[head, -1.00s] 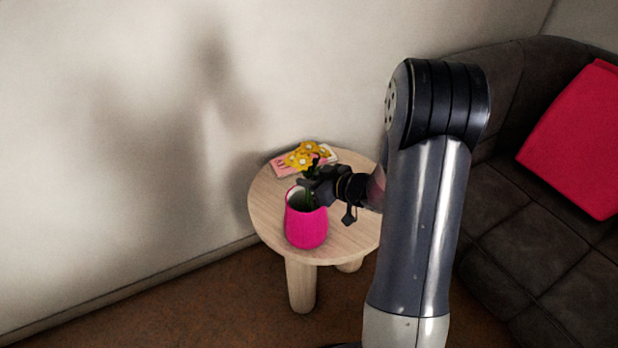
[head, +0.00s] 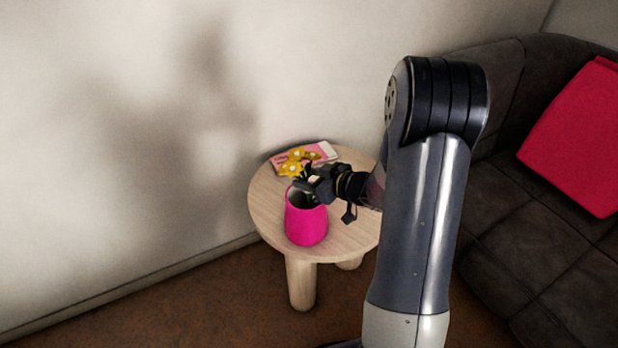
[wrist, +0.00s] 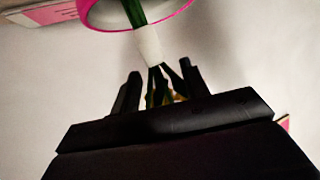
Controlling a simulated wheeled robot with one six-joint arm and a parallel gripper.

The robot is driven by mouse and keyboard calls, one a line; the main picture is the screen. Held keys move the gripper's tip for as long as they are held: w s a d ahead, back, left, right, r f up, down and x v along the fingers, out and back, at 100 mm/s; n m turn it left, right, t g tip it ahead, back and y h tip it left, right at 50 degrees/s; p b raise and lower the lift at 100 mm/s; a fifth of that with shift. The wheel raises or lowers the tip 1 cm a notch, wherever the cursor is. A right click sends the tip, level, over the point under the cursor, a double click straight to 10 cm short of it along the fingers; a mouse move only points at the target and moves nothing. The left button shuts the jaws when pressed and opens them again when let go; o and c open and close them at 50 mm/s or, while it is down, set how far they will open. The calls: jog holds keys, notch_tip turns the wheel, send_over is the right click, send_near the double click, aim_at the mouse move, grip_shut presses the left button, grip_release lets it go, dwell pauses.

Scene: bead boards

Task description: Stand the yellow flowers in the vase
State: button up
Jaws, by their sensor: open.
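The pink vase (head: 306,222) stands upright on the round wooden table. The yellow flowers (head: 295,163) have their heads above and behind the vase's rim, leaning to the left. In the wrist view, their green stems with a white band (wrist: 149,45) run into the vase's mouth (wrist: 112,18). My gripper (head: 310,183) is just above the vase's right rim. Its two fingers also show in the wrist view (wrist: 159,82), apart on either side of the stems, with clear gaps. The stems' lower ends are hidden inside the vase.
A pink and white booklet (head: 322,153) lies at the back of the table (head: 350,225), behind the flowers. The wall is close behind the table. A dark sofa (head: 520,240) with a red cushion (head: 580,140) is at the right.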

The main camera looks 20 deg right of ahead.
jog(key=p+v, duration=0.2)
jog(key=v, duration=0.9)
jog(key=shift+w+f, duration=0.15)
dwell(0.4)
jog(key=b+x, duration=0.2)
jog(key=x, duration=0.8)
jog(key=shift+w+a+f, duration=0.1)
jog(key=shift+w+a, duration=0.05)
jog(key=shift+a, duration=0.1)
notch_tip(320, 180, up, 2)
jog(key=shift+p, duration=0.7)
jog(key=shift+r, duration=0.35)
jog(key=shift+f, duration=0.15)
